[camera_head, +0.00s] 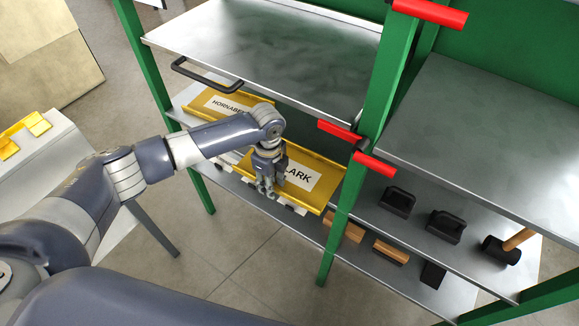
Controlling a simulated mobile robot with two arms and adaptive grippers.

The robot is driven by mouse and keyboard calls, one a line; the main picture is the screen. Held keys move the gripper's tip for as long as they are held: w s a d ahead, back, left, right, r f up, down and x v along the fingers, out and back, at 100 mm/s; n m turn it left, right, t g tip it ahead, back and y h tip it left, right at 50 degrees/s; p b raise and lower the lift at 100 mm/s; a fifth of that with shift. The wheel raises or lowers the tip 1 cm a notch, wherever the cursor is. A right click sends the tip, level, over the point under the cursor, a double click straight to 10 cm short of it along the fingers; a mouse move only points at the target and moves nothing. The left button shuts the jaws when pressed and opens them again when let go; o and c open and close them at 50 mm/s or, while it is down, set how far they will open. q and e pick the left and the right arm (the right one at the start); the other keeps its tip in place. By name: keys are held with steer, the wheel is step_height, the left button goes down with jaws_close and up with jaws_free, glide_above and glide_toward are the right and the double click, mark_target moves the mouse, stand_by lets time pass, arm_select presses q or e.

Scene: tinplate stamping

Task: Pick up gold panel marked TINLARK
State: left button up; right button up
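A gold panel (327,184) with a white label ending in "LARK" lies on the middle shelf of the green rack, tilted in the view. The start of its label is hidden behind my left gripper (270,189). My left gripper points down over the panel's front part, with its fingers near the front edge. I cannot tell whether they touch the panel or how far apart they are. My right gripper is out of view.
A metal shelf (260,45) with a black handle (207,78) sits above the panels. A green post (376,110) with red bars stands right of the panel. Black holders, wooden blocks and a mallet (505,247) lie on the lower right shelf. Floor in front is clear.

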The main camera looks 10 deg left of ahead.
arm_select(q)
steer(key=shift+f, duration=0.2)
jaws_close()
